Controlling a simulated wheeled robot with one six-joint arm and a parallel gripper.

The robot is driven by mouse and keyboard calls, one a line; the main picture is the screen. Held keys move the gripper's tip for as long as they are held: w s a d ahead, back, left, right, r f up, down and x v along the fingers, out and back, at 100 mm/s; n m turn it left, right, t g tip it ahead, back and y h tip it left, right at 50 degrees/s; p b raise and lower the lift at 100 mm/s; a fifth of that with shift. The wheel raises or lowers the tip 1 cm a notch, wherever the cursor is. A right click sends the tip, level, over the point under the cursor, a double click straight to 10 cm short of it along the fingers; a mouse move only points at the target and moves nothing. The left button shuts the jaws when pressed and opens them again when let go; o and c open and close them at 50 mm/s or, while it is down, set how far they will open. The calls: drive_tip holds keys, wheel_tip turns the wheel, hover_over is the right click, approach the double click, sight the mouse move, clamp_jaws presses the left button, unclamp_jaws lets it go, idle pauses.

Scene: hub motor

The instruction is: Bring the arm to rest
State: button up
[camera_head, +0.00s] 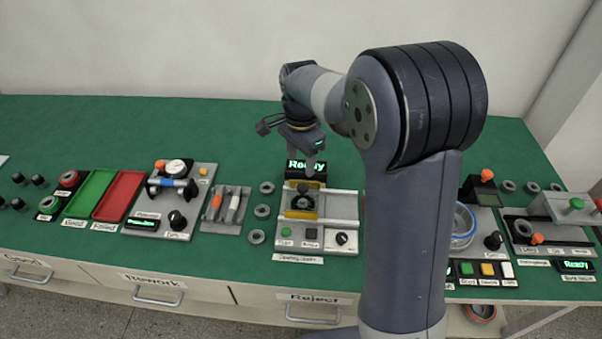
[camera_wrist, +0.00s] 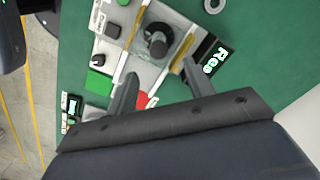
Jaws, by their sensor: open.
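My arm reaches over the green bench (camera_head: 235,130), bent at the elbow. My gripper (camera_head: 306,170) points down above a grey station in the middle of the bench. It is open, with nothing between its fingers. In the wrist view my gripper (camera_wrist: 162,78) has its two fingers apart over the grey station (camera_wrist: 128,62). A dark round part (camera_wrist: 157,42) stands on that station, beyond the fingertips and apart from them. In the head view the dark part (camera_head: 304,202) sits at a yellow fixture.
A lit "Ready" display (camera_head: 306,168) stands at the station's back. Green (camera_head: 90,193) and red (camera_head: 119,195) trays lie to the left, with a gauge station (camera_head: 176,168) beside them. Grey rings (camera_head: 262,211) lie near the middle station. More stations stand at the right, partly hidden by my arm.

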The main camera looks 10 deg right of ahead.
sight(303, 186)
wheel_tip(303, 186, up, 2)
drive_tip(key=shift+r, duration=0.15)
idle(0.3)
wheel_tip(303, 186, down, 10)
drive_tip(key=shift+f+p, duration=0.25)
drive_tip(key=shift+p, duration=0.15)
drive_tip(key=shift+d+f, duration=0.25)
drive_tip(key=shift+d, duration=0.05)
drive_tip(key=shift+s+d, duration=0.15)
drive_tip(key=shift+d, duration=0.5)
